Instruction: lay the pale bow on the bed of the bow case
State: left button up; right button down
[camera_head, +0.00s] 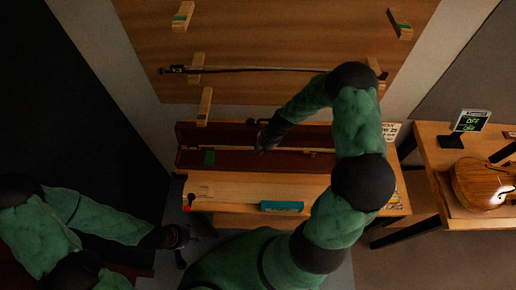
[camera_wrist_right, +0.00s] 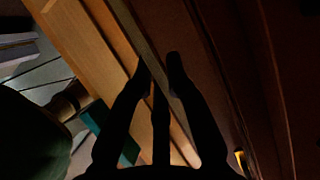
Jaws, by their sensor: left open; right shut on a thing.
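The bow case (camera_head: 228,131) is open on the bench, a long dark red-brown box with its bed (camera_head: 240,163) showing. The pale bow (camera_head: 305,150) is a thin light stick running lengthwise over the case. My right gripper (camera_head: 262,144) is over the case and shut on the bow, hiding part of it. I cannot tell whether the bow touches the bed. My left gripper (camera_head: 182,238) is open and empty, left of the bench front.
A dark bow (camera_head: 240,69) rests on wooden pegs on the wall board. A teal block (camera_head: 282,206) lies at the bench's front edge. A green patch (camera_head: 209,157) shows in the case's left part. A violin (camera_head: 482,183) and a small display (camera_head: 471,121) are on the right table.

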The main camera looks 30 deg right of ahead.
aim_at(256, 162)
jog(key=shift+f+b, duration=1.65)
jog(key=shift+f, duration=0.35)
jog(key=shift+f+b, duration=1.1)
jog(key=shift+f, duration=0.7)
jog(key=shift+r, duration=0.1)
jog(key=shift+s+f, duration=0.1)
jog(key=shift+f, duration=0.45)
jog(key=c, duration=1.2)
grip_release()
jog(key=shift+o, duration=0.2)
jog(key=shift+f, duration=0.1)
